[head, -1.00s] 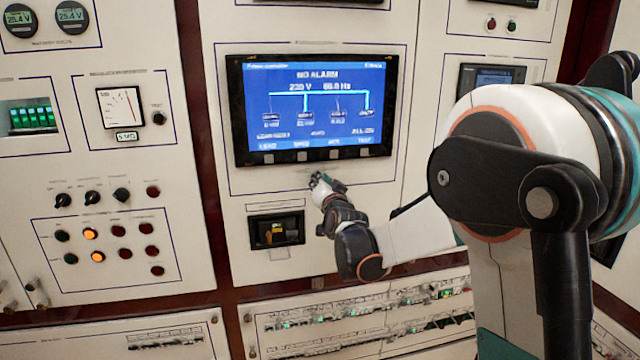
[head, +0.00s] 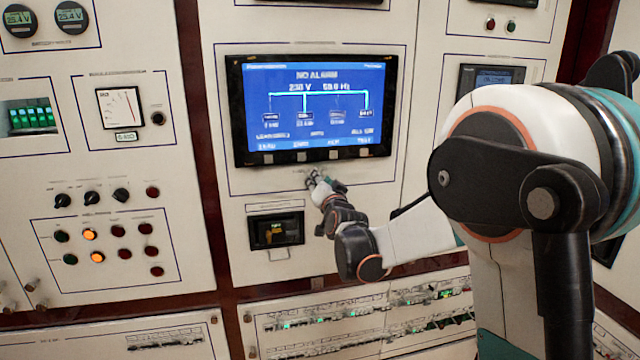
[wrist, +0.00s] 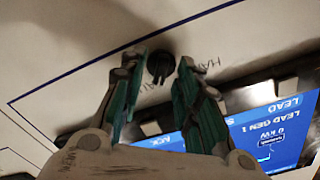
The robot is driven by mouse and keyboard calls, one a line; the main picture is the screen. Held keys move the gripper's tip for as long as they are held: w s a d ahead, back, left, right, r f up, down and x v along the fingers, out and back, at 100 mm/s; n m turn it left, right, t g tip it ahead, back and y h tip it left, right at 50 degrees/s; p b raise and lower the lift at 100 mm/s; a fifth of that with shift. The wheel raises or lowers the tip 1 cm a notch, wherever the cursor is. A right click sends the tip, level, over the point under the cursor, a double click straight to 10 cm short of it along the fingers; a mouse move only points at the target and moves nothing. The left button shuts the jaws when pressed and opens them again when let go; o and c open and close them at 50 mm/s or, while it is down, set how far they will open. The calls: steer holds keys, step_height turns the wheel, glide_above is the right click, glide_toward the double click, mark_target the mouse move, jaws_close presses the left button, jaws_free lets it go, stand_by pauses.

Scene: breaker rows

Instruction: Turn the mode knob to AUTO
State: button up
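The mode knob (wrist: 160,66) is a small round black knob on a pale panel, seen in the wrist view with partly readable lettering beside it. My gripper (wrist: 158,72) is open, with one green-lined finger on each side of the knob. The fingertips are close to the panel; I cannot tell whether they touch the knob. In the head view my gripper (head: 316,180) is just below the lower edge of the blue screen. There it hides the knob.
The display (head: 314,108) reads NO ALARM, just above my gripper. A small dark window (head: 276,231) sits below left. Several black knobs, such as one at the far left (head: 62,200), and coloured buttons fill the left panel.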

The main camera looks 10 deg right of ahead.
steer(key=s, duration=1.2)
